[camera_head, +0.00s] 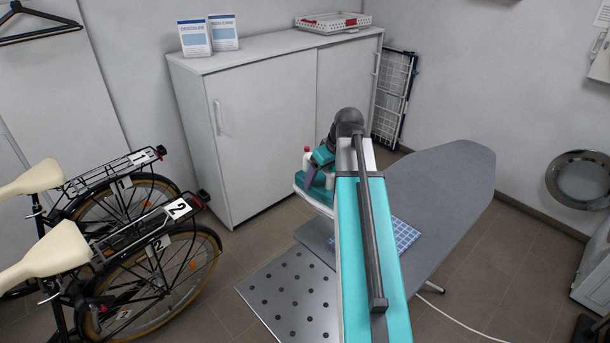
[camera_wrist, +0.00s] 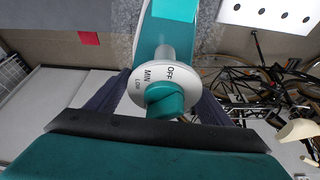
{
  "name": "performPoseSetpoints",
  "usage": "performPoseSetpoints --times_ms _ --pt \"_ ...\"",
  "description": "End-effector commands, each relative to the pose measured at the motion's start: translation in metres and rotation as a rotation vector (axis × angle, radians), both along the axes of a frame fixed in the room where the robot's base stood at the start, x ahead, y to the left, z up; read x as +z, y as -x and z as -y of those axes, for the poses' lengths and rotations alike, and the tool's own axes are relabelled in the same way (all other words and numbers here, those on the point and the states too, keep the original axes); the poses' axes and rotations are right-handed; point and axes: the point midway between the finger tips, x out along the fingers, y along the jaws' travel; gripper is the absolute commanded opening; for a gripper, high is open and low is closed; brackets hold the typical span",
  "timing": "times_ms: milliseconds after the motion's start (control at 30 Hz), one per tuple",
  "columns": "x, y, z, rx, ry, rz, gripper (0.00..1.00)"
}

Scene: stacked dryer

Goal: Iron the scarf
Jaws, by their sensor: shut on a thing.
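The scarf (camera_head: 401,236) looks like a blue cloth with a pale grid, lying flat on the ironing board (camera_head: 455,180). My arm hides part of it in the head view. The teal and white iron (camera_head: 318,194) is at the board's far left end. Its white dial (camera_wrist: 142,74), marked OFF, MIN and LOW, and its teal knob fill the middle of the wrist view. My gripper (camera_head: 311,173) is shut on the iron, and its dark fingers show on both sides of the dial in the wrist view (camera_wrist: 163,108). The dial hides the fingertips and exact contact.
A white cabinet (camera_head: 270,120) stands behind the board. Bicycles (camera_head: 150,260) are at the left. A perforated metal plate (camera_head: 290,300) lies left of the board's near side. A white cord (camera_head: 455,322) runs over the floor at the lower right, where floor is free.

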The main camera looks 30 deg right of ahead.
Motion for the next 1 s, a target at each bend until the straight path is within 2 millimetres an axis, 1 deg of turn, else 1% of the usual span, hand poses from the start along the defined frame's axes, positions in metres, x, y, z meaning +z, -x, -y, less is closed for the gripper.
performPoseSetpoints --times_ms 33,300,567,1000 --pt "0.003 0.003 0.011 -0.001 0.0 0.004 0.38" --pt "-0.001 0.026 0.054 0.015 0.0 0.003 0.38" --pt "-0.004 0.052 0.095 0.03 -0.001 0.004 0.38" --pt "-0.009 0.101 0.16 0.055 0.0 0.004 0.38"
